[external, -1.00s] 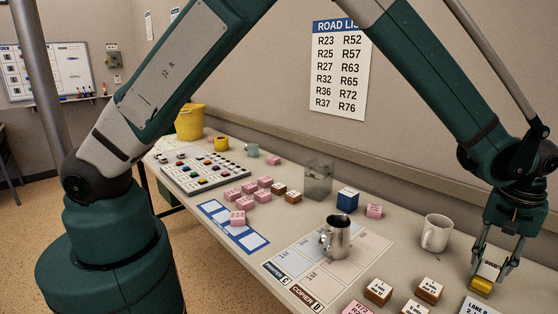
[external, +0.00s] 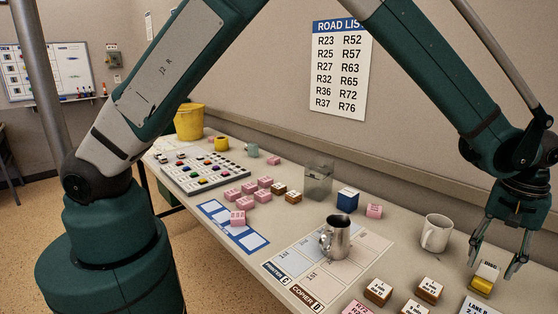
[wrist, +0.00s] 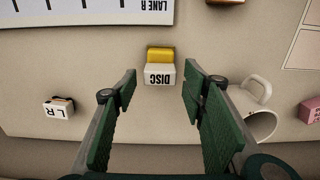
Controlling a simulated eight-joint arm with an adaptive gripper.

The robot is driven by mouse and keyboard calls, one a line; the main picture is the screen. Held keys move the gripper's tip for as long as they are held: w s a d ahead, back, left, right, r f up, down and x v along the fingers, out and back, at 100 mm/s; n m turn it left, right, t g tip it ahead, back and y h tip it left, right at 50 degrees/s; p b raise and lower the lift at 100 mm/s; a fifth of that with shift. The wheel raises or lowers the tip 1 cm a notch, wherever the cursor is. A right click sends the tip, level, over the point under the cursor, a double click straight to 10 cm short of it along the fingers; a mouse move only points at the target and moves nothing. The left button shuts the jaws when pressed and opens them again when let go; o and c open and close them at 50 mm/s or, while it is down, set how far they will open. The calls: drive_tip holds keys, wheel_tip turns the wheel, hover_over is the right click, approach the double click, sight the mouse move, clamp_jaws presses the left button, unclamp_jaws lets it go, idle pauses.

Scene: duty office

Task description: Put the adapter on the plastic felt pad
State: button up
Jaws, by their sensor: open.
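Nothing in view is plainly an adapter or a plastic felt pad. My gripper (external: 494,266) is open at the right of the table, its fingers spread around a small yellow and white block marked DISC (external: 484,279). In the wrist view the DISC block (wrist: 159,72) lies ahead of and between the open fingertips (wrist: 160,90), with clear gaps on both sides. The block rests on the table, untouched by the fingers in that view.
A white mug (external: 436,233) stands left of my gripper, and a metal pitcher (external: 338,240) stands farther left. Brown and white blocks (external: 378,291) lie in front. A white block marked L R (wrist: 59,108) lies left in the wrist view. A LANE R sheet (wrist: 90,10) is beyond.

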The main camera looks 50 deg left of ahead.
sight(490, 264)
wheel_tip(490, 264, up, 10)
drive_tip(key=shift+r+p, duration=0.15)
drive_tip(key=shift+p, duration=0.15)
idle(0.8)
drive_tip(key=s+a+r+t, duration=0.1)
drive_tip(key=a+r, duration=0.6)
drive_tip(key=a, duration=0.5)
drive_tip(key=s+a+r+t+h, duration=0.1)
drive_tip(key=a+r, duration=0.6)
drive_tip(key=a, duration=0.5)
drive_tip(key=s+a+r+t, duration=0.1)
drive_tip(key=a+r, duration=0.6)
drive_tip(key=a, duration=0.5)
drive_tip(key=s+a+r+t, duration=0.1)
drive_tip(key=s+a, duration=0.4)
drive_tip(key=a, duration=0.3)
drive_tip(key=s+a+r+t, duration=0.1)
drive_tip(key=s+a, duration=0.5)
drive_tip(key=a, duration=0.2)
drive_tip(key=s+a+f+t+y, duration=0.1)
drive_tip(key=s+a+f, duration=0.3)
drive_tip(key=s+a, duration=0.8)
drive_tip(key=shift+s+f+t, duration=0.2)
drive_tip(key=shift+s+t, duration=0.15)
drive_tip(key=shift+t, duration=0.25)
